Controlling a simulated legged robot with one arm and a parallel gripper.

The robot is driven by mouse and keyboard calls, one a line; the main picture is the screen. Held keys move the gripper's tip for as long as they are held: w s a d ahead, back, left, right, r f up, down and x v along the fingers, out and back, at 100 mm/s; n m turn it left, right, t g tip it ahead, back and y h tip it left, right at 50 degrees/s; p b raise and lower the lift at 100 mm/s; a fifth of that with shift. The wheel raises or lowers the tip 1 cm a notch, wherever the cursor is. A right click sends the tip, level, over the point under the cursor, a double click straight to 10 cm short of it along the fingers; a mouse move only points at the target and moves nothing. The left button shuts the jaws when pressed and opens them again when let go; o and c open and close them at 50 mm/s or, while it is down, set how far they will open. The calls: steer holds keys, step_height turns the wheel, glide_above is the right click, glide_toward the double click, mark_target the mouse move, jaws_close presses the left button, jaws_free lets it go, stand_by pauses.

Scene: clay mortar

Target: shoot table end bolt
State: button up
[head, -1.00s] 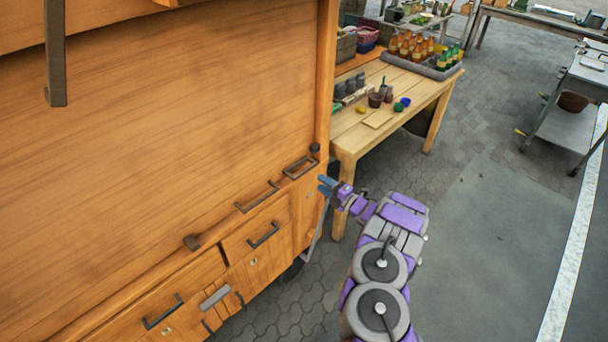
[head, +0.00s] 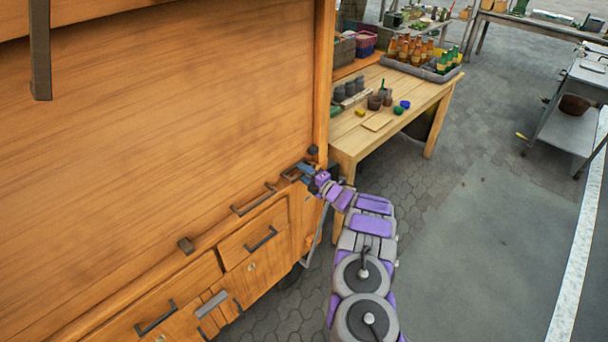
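The wooden cart (head: 170,150) fills the left of the head view. At the end of its ledge nearest the table is a dark metal fitting (head: 289,176), perhaps the bolt, with a round dark knob (head: 313,150) just above it. My gripper (head: 306,171), with blue fingers, is at this fitting and overlaps its right part in the picture. I cannot tell whether the fingers touch it or are closed around it. The fingers are too small to show their opening. The right part of the fitting is hidden behind them.
A wooden table (head: 420,108) stands just right of the cart, with pots and a bottle tray (head: 437,77). A dark bar handle (head: 254,199) lies left of the fitting, above a drawer (head: 250,243). Paved floor (head: 460,210) is open to the right.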

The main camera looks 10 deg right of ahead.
steer(key=shift+a, duration=0.3)
jaws_close()
